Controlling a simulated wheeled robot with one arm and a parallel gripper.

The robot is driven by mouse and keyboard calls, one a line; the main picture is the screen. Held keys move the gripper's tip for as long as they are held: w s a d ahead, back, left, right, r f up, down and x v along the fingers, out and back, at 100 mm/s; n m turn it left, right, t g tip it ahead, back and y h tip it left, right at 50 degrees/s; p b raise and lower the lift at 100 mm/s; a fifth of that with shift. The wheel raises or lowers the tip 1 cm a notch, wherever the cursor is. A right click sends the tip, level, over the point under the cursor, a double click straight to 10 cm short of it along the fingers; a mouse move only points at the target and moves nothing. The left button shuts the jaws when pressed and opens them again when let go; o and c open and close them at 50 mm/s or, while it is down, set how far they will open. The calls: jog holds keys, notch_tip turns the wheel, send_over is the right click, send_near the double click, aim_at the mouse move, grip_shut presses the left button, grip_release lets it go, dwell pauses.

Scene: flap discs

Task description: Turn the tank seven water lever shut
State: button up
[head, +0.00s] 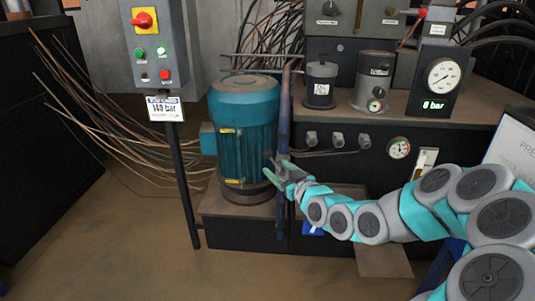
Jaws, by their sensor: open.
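My gripper (272,172) is open in the head view, its two fingers pointing left at the dark blue upright pipe (284,115). It overlaps the lower part of this pipe, and I cannot tell whether it touches it. A dark fitting on the pipe shows just above the fingers; I cannot tell whether it is a lever. No lever can be made out clearly, and no tank seven label is readable. A small blue piece (313,229) shows below my wrist, partly hidden by my arm.
A teal motor (244,135) stands just left of the pipe on a dark plinth (232,220). A control box (155,45) on a post stands further left. A dark bench (405,105) with gauges and canisters is behind my arm. The brown floor at front left is clear.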

aim_at(270, 156)
jog(key=shift+w+r+t, duration=0.4)
jog(key=shift+w+r, duration=0.05)
jog(key=shift+w, duration=0.15)
jog(key=shift+p+x, duration=0.6)
jog(key=shift+x, duration=3.05)
grip_shut()
